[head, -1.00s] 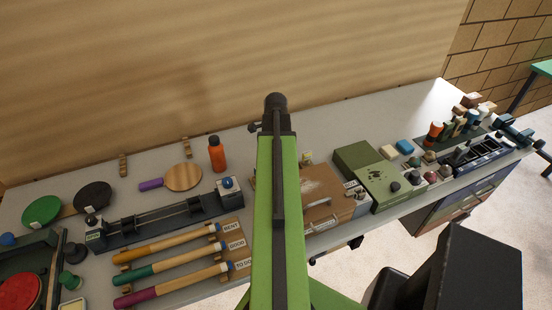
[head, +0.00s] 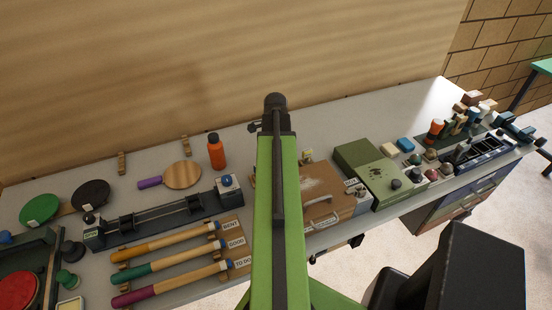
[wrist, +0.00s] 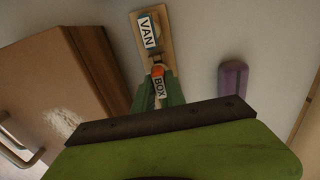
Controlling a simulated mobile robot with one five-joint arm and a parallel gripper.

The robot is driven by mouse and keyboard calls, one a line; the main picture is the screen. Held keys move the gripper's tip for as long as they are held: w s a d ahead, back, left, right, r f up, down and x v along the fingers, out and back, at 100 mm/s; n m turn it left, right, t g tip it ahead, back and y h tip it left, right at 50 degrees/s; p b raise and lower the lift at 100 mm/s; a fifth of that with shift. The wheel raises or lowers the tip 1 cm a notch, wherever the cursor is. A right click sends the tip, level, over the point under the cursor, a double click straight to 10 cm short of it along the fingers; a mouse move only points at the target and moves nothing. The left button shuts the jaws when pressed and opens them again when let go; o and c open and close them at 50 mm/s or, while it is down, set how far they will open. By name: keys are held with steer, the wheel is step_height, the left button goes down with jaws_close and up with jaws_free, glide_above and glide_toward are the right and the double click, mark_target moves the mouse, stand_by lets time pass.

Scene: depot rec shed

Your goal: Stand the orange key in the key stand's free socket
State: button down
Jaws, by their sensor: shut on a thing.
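In the wrist view my gripper (wrist: 158,99) has its green fingers closed around the orange key (wrist: 157,71), which carries a white tag reading BOX. The key stand (wrist: 167,45), a pale wooden board, lies just beyond the fingertips at the top. A piece with a white VAN tag (wrist: 148,33) is at the stand's far part. The free socket cannot be made out; the held key and its tag cover the near end of the stand. Whether the key touches the stand cannot be told. In the head view my arm hides the gripper and held key.
A brown case (wrist: 58,72) with a metal handle stands close on the left in the wrist view. A purple block (wrist: 233,79) lies to the right, with bare grey bench between. In the head view an orange bottle (head: 216,153) stands left of my arm.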

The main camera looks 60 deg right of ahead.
steer(key=shift+f+b, duration=0.5)
stand_by(0.3)
steer(key=c, duration=1.3)
jaws_free()
steer(key=shift+r, duration=0.1)
steer(key=shift+r+p, duration=4.5)
steer(key=shift+p, duration=0.1)
steer(key=shift+f, duration=0.1)
